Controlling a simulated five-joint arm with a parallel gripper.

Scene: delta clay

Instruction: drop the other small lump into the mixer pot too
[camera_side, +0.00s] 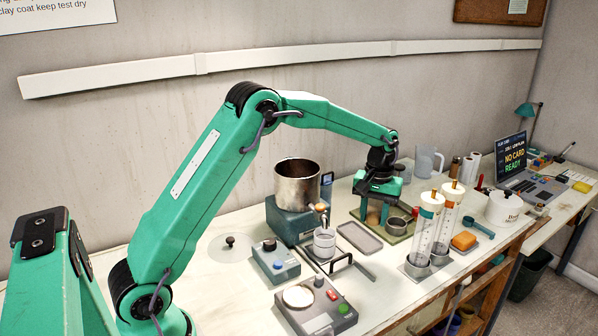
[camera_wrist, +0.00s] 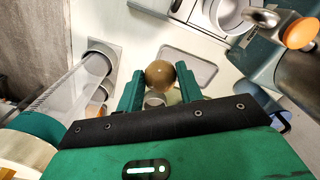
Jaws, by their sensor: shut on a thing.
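A round brown lump (camera_wrist: 160,74) is held between the two green fingers of my gripper (camera_wrist: 159,88) in the wrist view. The mixer pot looks to be the open steel pot (camera_side: 298,188) on a blue base (camera_side: 291,222). Its inside bottom is hidden, so its contents cannot be seen.
A flat grey tray (camera_side: 360,237) lies between the pot and my gripper. A small clear cup (camera_side: 324,243) under an orange-knobbed fitting stands in front of the pot. Tall clear tubes (camera_side: 443,222) stand to the right. A control box (camera_side: 315,307) sits at the front.

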